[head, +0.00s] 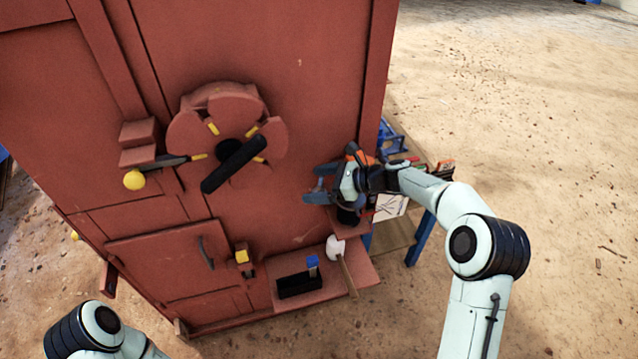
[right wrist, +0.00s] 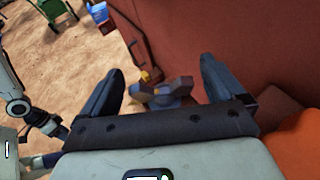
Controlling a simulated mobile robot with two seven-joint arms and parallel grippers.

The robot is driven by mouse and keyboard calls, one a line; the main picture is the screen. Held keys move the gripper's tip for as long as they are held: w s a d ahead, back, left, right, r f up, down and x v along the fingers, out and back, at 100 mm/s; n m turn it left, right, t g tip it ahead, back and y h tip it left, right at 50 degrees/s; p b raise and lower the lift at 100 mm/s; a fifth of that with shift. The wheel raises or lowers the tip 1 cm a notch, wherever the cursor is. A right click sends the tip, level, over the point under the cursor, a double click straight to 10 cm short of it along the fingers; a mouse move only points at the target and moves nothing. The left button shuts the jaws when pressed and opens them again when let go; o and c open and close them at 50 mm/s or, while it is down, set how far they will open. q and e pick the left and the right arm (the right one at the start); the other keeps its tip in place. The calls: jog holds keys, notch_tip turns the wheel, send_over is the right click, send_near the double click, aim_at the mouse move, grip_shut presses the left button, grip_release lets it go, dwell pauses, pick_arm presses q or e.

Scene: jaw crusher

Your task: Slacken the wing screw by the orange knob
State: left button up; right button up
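My right gripper (head: 319,184) is at the right part of the red machine front, with its two dark blue fingers spread apart. In the right wrist view, the same gripper (right wrist: 160,85) is open. A small grey, wing-shaped piece (right wrist: 165,92), which looks like the wing screw, shows between and beyond the fingers, and neither finger visibly touches it. A large blurred orange shape (right wrist: 302,145), possibly the orange knob, is close at the lower right. Orange also shows beside the gripper in the head view (head: 357,157). My left gripper is out of view; only part of that arm shows.
The red machine front carries a round hub with a black bar (head: 234,164) and a yellow-knobbed lever (head: 134,180). A low ledge (head: 345,275) holds a black tray (head: 299,284) and a white-headed mallet (head: 335,248). A blue-legged table (head: 420,238) stands behind my right arm.

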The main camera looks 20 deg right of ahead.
jog(key=v, duration=1.3)
jog(key=shift+d+b, duration=0.15)
jog(key=shift+b, duration=0.15)
jog(key=shift+s+r, duration=0.1)
jog(key=shift+r, duration=0.05)
